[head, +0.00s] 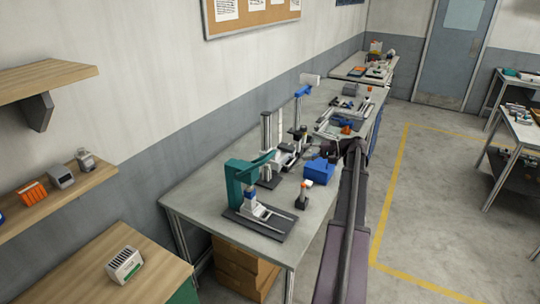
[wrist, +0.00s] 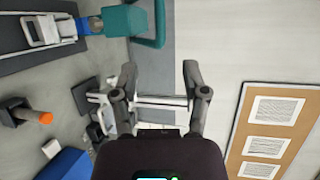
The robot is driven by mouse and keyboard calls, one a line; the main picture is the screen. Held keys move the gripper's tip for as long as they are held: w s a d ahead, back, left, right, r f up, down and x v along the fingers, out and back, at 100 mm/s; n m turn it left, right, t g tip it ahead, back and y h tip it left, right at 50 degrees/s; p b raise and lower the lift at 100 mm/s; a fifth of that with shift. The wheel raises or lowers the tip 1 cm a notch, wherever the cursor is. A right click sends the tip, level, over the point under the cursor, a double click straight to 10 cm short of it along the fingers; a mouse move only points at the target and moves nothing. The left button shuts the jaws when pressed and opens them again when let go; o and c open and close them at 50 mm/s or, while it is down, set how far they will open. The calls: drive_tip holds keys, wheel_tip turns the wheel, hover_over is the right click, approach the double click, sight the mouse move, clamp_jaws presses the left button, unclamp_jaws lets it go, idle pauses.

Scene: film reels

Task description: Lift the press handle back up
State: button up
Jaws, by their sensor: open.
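The teal press (head: 238,185) stands on a dark base plate near the front end of the grey workbench. Its handle (head: 264,159), a teal bar, reaches from the top of the frame towards the back right, roughly level or slightly rising. In the wrist view the press (wrist: 124,20) is at the top, with the curved handle (wrist: 152,42) beside it. My gripper (wrist: 160,78) is open and empty, its two fingers apart. The handle lies beyond the fingers and is not between them. In the head view my arm hides part of the bench's right side.
A blue box (head: 320,169) and a small dark stand with an orange top (head: 302,197) are right of the press. A tall dark-columned device (head: 267,150) stands behind it. The workbench (head: 190,200) is clear at its front left. A corkboard (wrist: 270,130) hangs on the wall.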

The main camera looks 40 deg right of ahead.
sight(272, 156)
drive_tip(key=shift+b+x, duration=1.4)
drive_tip(key=shift+x, duration=5.9)
drive_tip(key=shift+s+a+r, duration=0.1)
